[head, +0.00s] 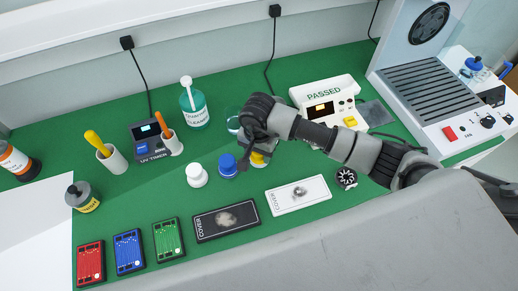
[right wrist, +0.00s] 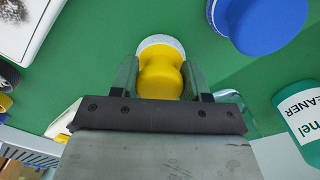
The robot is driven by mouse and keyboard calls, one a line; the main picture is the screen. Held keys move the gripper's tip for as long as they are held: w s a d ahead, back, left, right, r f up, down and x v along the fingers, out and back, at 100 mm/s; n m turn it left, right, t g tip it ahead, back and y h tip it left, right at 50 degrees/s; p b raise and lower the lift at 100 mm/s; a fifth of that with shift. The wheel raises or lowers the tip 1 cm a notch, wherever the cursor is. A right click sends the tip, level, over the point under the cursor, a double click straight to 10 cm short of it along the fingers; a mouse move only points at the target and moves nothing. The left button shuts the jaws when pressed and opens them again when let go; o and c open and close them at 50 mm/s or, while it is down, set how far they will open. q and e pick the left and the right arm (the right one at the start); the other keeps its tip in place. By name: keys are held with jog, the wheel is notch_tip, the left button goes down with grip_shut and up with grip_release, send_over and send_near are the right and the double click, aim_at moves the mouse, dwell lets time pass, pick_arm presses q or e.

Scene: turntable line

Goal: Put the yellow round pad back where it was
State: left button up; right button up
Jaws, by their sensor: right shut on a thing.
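The yellow round pad (head: 258,158) is mostly hidden under my right gripper (head: 259,147) in the head view. In the right wrist view the yellow pad (right wrist: 160,76) has a knob-like handle and a pale, rough rim at its foot. My right gripper (right wrist: 160,84) is shut on that handle, one finger on each side. I cannot tell whether the pad touches the green mat or hangs just above it. The blue pad (head: 228,165) and the white pad (head: 197,175) stand in a row to its left. My left gripper is not in view.
Near the held pad are a white cover (head: 298,195), a black cover (head: 226,221) and a small black round part (head: 346,178). Behind stand a green cleaner bottle (head: 194,108) and a tester reading PASSED (head: 326,96). Bare green mat (head: 240,85) lies at the back.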

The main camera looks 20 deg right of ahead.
jog(key=o, duration=0.6)
jog(key=shift+f, duration=0.15)
jog(key=o, duration=0.4)
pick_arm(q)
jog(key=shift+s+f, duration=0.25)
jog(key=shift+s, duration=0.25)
pick_arm(e)
jog(key=shift+o, duration=0.2)
jog(key=shift+r, duration=0.55)
pick_arm(q)
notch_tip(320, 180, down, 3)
jog(key=b, duration=0.3)
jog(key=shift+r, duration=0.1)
pick_arm(e)
notch_tip(320, 180, up, 11)
jog(key=shift+r, duration=0.15)
jog(key=shift+a, duration=0.1)
